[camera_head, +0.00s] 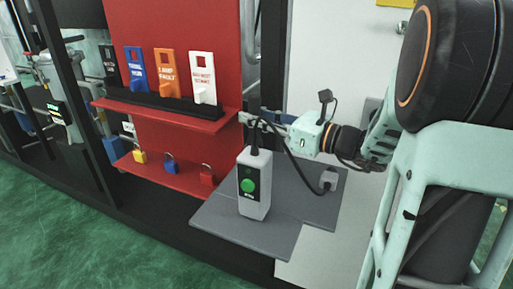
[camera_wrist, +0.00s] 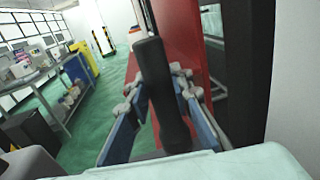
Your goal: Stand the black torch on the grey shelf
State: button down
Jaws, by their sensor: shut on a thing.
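The black torch (camera_wrist: 153,75) shows in the wrist view, upright and slightly tilted between the two blue-and-grey fingers of my gripper (camera_wrist: 160,95). My gripper is shut on it. In the head view my gripper (camera_head: 250,119) reaches left from the mint-green wrist, above the far side of the grey shelf (camera_head: 235,228). I cannot clearly make out the torch in the head view; dark cable and the fingers overlap there. The torch's lower end is not clearly visible against the shelf.
A grey box with a green button (camera_head: 253,185) stands on the shelf, its black cable running to a socket (camera_head: 328,180). A red board (camera_head: 180,35) with tags and padlocks stands left. The shelf's front left is bare.

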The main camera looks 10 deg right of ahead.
aim_at(257, 137)
jog(key=shift+f+b, duration=0.6)
jog(key=shift+f, duration=1.6)
jog(key=shift+f, duration=0.2)
jog(key=c, duration=1.7)
grip_release()
jog(key=shift+c, duration=0.2)
jog(key=shift+r, duration=0.15)
jog(key=shift+s+d, duration=0.15)
jog(key=shift+d, duration=0.1)
jog(key=p+v, duration=0.2)
jog(key=v, duration=0.9)
jog(key=shift+s+d, duration=0.15)
jog(key=shift+s, duration=0.05)
